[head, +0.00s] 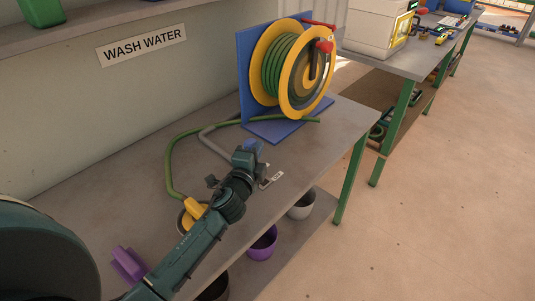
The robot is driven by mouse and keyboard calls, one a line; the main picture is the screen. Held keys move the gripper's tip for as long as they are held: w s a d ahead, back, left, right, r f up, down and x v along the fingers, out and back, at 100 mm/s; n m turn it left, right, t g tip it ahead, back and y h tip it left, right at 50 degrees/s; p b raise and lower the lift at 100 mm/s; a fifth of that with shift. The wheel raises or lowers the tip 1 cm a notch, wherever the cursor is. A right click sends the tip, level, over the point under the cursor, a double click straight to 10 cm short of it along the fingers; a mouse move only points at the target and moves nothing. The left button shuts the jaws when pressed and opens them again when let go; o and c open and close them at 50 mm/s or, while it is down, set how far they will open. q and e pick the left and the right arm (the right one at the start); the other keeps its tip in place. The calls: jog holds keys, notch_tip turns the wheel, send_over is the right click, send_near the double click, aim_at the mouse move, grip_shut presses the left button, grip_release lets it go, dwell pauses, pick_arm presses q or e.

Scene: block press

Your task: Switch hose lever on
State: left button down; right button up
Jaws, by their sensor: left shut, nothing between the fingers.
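A yellow-and-green hose reel (290,70) stands on a blue base on the grey table. A red crank handle (323,45) shows on its right side. A grey pipe (212,133) runs along the table to the spot where my left gripper (247,160) is. A small blue part (254,145) shows just beyond the gripper; I cannot tell whether it is the hose lever or whether they touch. A white label (272,177) lies on the table just right of the gripper. My left gripper is shut and empty. My right gripper is not in view.
A green hose (168,165) loops on the table to a yellow nozzle (196,210) left of my arm. Purple (263,243) and white (301,205) pots stand below on a lower shelf. A wall sign (143,45) reads WASH WATER. The tabletop right of the gripper is clear.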

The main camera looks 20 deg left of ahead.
aim_at(248, 143)
pick_arm(q)
jog(key=shift+w+a, duration=0.3)
jog(key=shift+a, duration=0.5)
jog(key=shift+w+a, duration=0.25)
jog(key=shift+a, duration=0.6)
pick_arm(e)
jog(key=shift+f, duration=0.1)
pick_arm(q)
jog(key=shift+a, duration=0.15)
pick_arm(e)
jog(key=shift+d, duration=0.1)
pick_arm(q)
jog(key=shift+w, duration=0.1)
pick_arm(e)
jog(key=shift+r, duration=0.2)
